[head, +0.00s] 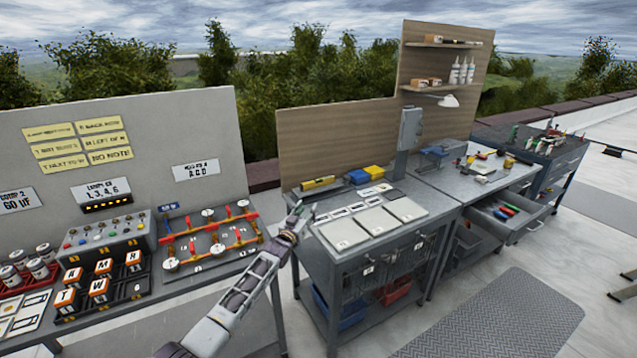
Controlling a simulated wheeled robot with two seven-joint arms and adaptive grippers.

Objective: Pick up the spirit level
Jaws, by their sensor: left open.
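A short yellow bar that looks like the spirit level (318,183) lies at the back left of the middle grey workbench (420,222), near the wooden back panel. My left gripper (299,211) is open and empty at the left edge of this bench. It is in front of and a little below the yellow bar in the head view, apart from it. The bar is too small to show its vials. My right gripper is not in view.
Blue and yellow bins (366,175) stand right of the bar. White labelled plates (375,220) cover the front of the bench. A panel with red pipes and gauges (212,237) stands to the left. An open drawer (508,215) juts out at right.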

